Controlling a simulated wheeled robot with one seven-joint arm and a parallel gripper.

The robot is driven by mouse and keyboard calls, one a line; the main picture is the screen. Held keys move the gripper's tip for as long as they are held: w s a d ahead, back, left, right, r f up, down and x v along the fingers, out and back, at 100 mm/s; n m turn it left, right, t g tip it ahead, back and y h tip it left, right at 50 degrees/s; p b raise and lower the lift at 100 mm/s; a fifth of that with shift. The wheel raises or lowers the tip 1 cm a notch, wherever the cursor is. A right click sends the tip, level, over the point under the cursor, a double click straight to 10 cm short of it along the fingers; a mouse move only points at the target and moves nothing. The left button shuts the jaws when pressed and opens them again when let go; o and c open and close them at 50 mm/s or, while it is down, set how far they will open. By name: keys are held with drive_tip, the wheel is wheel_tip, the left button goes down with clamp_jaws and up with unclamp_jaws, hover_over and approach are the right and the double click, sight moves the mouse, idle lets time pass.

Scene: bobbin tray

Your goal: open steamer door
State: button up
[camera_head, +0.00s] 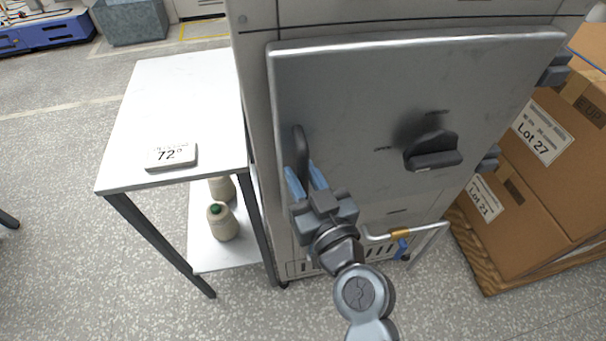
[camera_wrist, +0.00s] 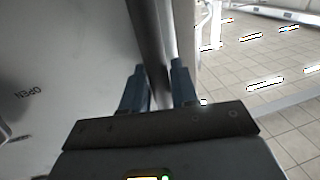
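The steamer door (camera_head: 360,85) is a grey metal panel that looks shut against its cabinet. A dark upright pull handle (camera_head: 300,146) is near its left edge. A black rotary latch knob (camera_head: 434,153) sits on the right half, its grip roughly level, with small labels around it. My gripper (camera_head: 306,178) is at the lower part of the handle, its blue fingers on either side of it. In the wrist view the handle (camera_wrist: 148,35) runs between the fingertips (camera_wrist: 159,72), with a gap showing, so the gripper looks open. The word OPEN (camera_wrist: 28,92) shows on the door.
A metal side table (camera_head: 180,100) with a 72° sign (camera_head: 171,156) stands left of the steamer, with bottles (camera_head: 222,222) on its lower shelf. Cardboard boxes (camera_head: 515,225) on a pallet stand close on the right. A pipe with a brass fitting (camera_head: 401,233) is below the door.

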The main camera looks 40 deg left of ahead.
clamp_jaws()
